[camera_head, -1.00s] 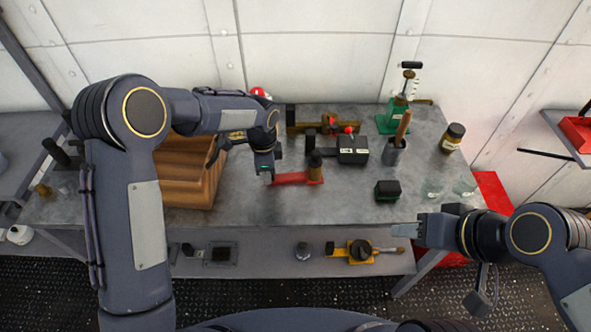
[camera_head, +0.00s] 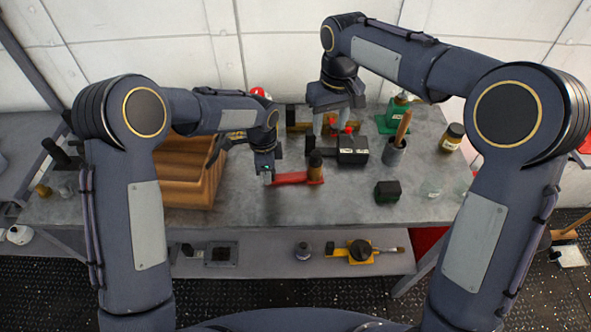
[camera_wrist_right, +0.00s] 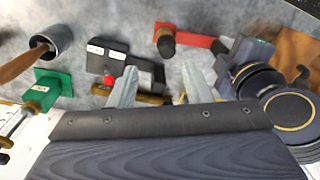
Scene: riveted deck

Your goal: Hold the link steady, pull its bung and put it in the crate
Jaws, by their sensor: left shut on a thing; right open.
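The red link (camera_head: 291,178) lies on the metal bench, with my left gripper (camera_head: 268,178) shut on its left end. The bung (camera_head: 315,166), brown with a dark top, stands upright at the link's right end. The wooden crate (camera_head: 190,190) is left of my left gripper. My right gripper (camera_head: 331,126) is open and empty, behind and above the bung. In the right wrist view, the link (camera_wrist_right: 197,39) and bung (camera_wrist_right: 165,43) show beyond the parted right fingers (camera_wrist_right: 158,90). The bung is apart from these fingers.
A black block device with a red knob (camera_head: 352,150) is right of the bung, close to my right fingers. A cup with a wooden handle (camera_head: 394,153), a green-based tool (camera_head: 388,122), a jar (camera_head: 452,138) and a dark green block (camera_head: 387,191) stand further right.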

